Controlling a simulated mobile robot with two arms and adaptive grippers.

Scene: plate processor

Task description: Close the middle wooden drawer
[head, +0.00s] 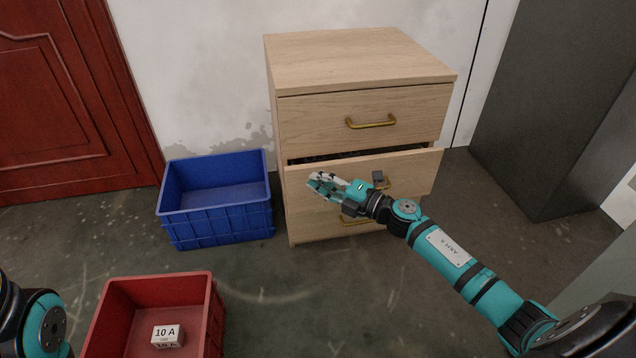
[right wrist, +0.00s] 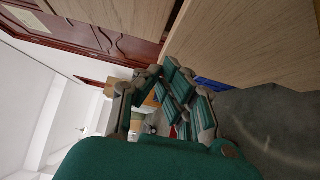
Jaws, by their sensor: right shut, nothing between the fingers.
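The wooden cabinet (head: 360,50) has three drawers with brass handles. Its middle drawer (head: 418,165) is pulled partly out, and a dark gap shows above its front. The top and bottom drawers look closed. My right gripper (head: 316,182) is shut and empty in front of the left part of the middle drawer, pointing left. It hides part of the drawer front and handle. Whether it touches the front cannot be told. In the right wrist view, the shut fingers (right wrist: 182,88) are beside pale wooden panels (right wrist: 245,40). My left gripper is out of view.
A blue crate (head: 215,222) stands on the floor left of the cabinet. A red crate (head: 110,315) with a white box (head: 167,335) marked "10 A" is nearer. A dark grey cabinet (head: 545,110) stands at right. A red door (head: 60,100) is at left.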

